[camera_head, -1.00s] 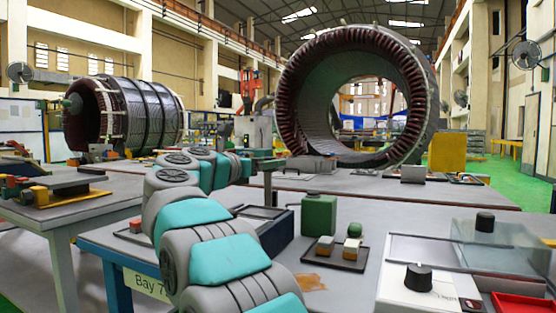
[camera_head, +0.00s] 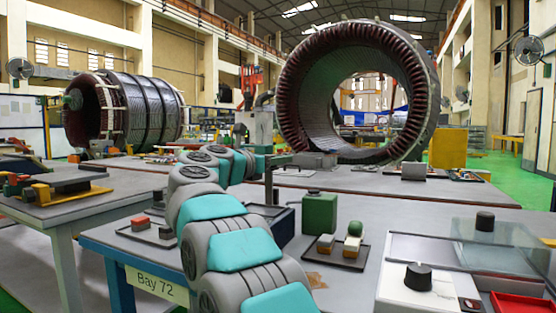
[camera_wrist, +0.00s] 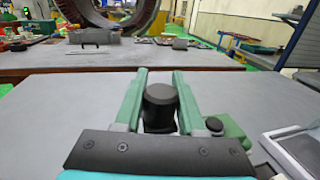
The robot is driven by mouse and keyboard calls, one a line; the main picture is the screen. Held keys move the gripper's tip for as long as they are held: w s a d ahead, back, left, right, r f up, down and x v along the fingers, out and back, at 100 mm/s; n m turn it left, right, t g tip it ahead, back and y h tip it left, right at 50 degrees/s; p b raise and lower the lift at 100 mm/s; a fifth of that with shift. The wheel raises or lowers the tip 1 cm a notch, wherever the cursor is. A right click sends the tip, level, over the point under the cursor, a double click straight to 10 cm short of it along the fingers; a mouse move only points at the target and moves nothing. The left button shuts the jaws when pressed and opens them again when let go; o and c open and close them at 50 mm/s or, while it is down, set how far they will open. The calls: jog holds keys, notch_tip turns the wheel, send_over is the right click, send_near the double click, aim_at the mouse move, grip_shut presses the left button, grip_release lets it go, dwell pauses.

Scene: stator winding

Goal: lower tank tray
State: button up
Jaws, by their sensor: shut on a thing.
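My gripper (camera_wrist: 159,74) is in the wrist view, with its two green fingers on either side of a black round knob (camera_wrist: 160,97), shut on it. In the head view my gripper (camera_head: 281,159) is small, at the top of a thin dark post (camera_head: 268,182). The post stands over a dark blue open tray (camera_head: 284,228) on the table, partly hidden behind my arm. Whether the tray touches the table is hard to tell. A green tank (camera_head: 319,215) with a dark cap stands just right of the tray.
A flat dark tray (camera_head: 349,262) with small blocks lies in front of the green tank. Another small block tray (camera_head: 146,235) is left of my arm. A clear-lidded box (camera_head: 500,245) and a black knob (camera_head: 418,276) are at right. Bare grey table lies behind the tank.

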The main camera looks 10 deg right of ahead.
grip_shut()
dwell(0.8)
